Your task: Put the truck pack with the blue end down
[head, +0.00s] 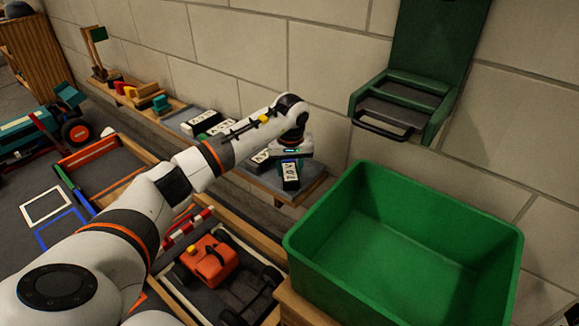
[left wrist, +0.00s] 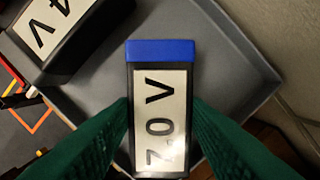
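The truck pack, marked 7.0 V with a blue end, lies label up on a grey tray (head: 309,184) in the head view (head: 291,175). In the left wrist view the pack (left wrist: 160,105) has its blue end (left wrist: 161,50) at the top, away from my fingers. The green fingers of my left gripper (left wrist: 160,125) are on either side of the pack, very close to its long sides. Whether they press on it is unclear. In the head view my left gripper (head: 290,160) is over the tray, partly hidden by its wrist. My right gripper is not in view.
Another pack (left wrist: 65,30) lies to the left on the tray. A large empty green bin (head: 400,240) stands right of the tray. A green wall bracket (head: 405,105) hangs above. An orange car (head: 212,262) sits in a framed bay below my left arm.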

